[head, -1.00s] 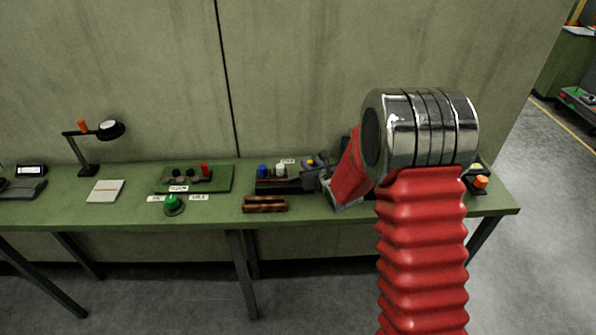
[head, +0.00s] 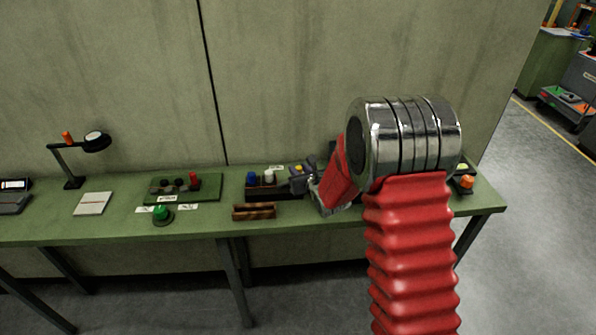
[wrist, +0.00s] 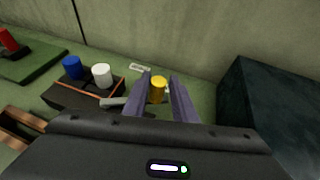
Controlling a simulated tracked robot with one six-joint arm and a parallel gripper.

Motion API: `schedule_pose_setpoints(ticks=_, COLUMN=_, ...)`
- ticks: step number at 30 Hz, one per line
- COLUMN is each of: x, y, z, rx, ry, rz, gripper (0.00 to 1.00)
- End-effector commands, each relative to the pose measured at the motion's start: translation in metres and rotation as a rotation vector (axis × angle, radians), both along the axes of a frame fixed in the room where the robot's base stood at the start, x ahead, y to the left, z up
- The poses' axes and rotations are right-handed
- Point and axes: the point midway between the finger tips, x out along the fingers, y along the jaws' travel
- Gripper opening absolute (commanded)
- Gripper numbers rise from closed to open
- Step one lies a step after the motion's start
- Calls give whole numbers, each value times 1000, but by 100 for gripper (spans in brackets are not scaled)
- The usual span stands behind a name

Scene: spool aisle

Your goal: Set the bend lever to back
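A dark lever box (wrist: 75,96) with an orange edge line carries a blue knob (wrist: 72,67), a white knob (wrist: 102,75) and a yellow knob (wrist: 157,88). In the head view the box (head: 262,191) stands on the green bench. A small label (wrist: 140,68) lies behind it; I cannot read it, so I cannot tell which knob is the bend lever's. My gripper (wrist: 161,97) is open, its two purple-grey fingers on either side of the yellow knob, with a gap at the right finger. In the head view my gripper (head: 305,178) is at the box's right end.
A wooden block (head: 254,212) lies in front of the box. A green board (head: 208,188) with a red knob and a green button (head: 162,215) are to the left. A dark block (wrist: 270,115) stands right of my gripper. An orange button (head: 467,182) is at the right end.

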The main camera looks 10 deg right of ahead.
Motion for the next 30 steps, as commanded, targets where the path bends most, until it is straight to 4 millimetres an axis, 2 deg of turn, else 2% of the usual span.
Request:
schedule_pose_setpoints(ticks=11, x=-11, y=0, z=4, rx=0, ry=0, rz=4, gripper=25)
schedule_pose_setpoints(ticks=30, x=-88, y=-20, z=37, rx=0, ry=0, rz=2, gripper=25)
